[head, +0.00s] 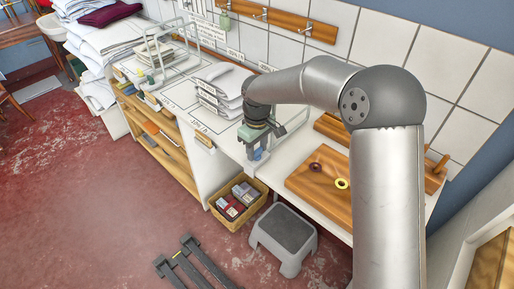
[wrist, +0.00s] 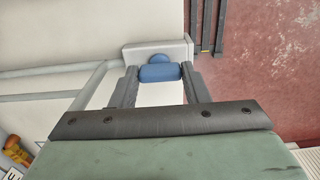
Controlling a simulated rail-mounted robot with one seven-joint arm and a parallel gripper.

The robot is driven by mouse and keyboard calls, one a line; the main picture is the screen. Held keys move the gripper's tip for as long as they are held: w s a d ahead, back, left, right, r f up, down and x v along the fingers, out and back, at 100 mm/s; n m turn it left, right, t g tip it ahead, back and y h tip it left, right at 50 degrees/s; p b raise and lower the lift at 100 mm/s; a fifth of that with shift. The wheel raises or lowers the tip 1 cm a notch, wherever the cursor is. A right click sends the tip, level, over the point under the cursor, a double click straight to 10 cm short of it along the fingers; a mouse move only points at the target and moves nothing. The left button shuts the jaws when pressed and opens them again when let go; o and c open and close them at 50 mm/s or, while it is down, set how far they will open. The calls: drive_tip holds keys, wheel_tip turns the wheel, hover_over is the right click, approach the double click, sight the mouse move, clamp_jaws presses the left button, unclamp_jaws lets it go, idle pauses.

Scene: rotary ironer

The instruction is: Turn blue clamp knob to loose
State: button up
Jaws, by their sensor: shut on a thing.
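The blue clamp knob (wrist: 160,74) is between the two fingertips of my gripper (wrist: 159,69) in the wrist view, and both fingers are shut on it. A rounded blue part shows just beyond it, against a light grey block (wrist: 130,53). In the head view my gripper (head: 257,152) points down at the front edge of the white counter, beside the stack of folded linen (head: 222,84). The knob is mostly hidden there by the gripper. I cannot tell how far the knob is turned.
A thin metal rail (head: 297,122) stands close by the gripper. A wooden board (head: 318,180) with two rings lies to the right. A basket of boxes (head: 238,203) and a grey step stool (head: 284,238) stand on the red floor below.

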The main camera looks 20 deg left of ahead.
sight(257, 150)
idle(0.4)
drive_tip(key=o, duration=1)
wheel_tip(257, 150, up, 18)
drive_tip(key=shift+f+b, duration=0.25)
drive_tip(key=shift+b, duration=0.4)
drive_tip(key=s+d+f+m, duration=0.1)
drive_tip(key=s+d+m, duration=0.3)
drive_tip(key=d, duration=0.6)
drive_tip(key=s+d+f+m, duration=0.2)
drive_tip(key=s+d, duration=0.5)
drive_tip(key=d, duration=0.4)
drive_tip(key=s+d+f+m, duration=0.2)
drive_tip(key=s+d, duration=0.1)
drive_tip(key=s, duration=0.2)
drive_tip(key=s+d+f+m, duration=0.2)
drive_tip(key=s+d+f, duration=0.1)
drive_tip(key=s, duration=0.2)
drive_tip(key=s+d+f+m, duration=0.2)
drive_tip(key=s+d, duration=0.2)
drive_tip(key=shift+s+f+t, duration=0.2)
drive_tip(key=shift+s+t, duration=0.1)
drive_tip(key=shift+s, duration=0.1)
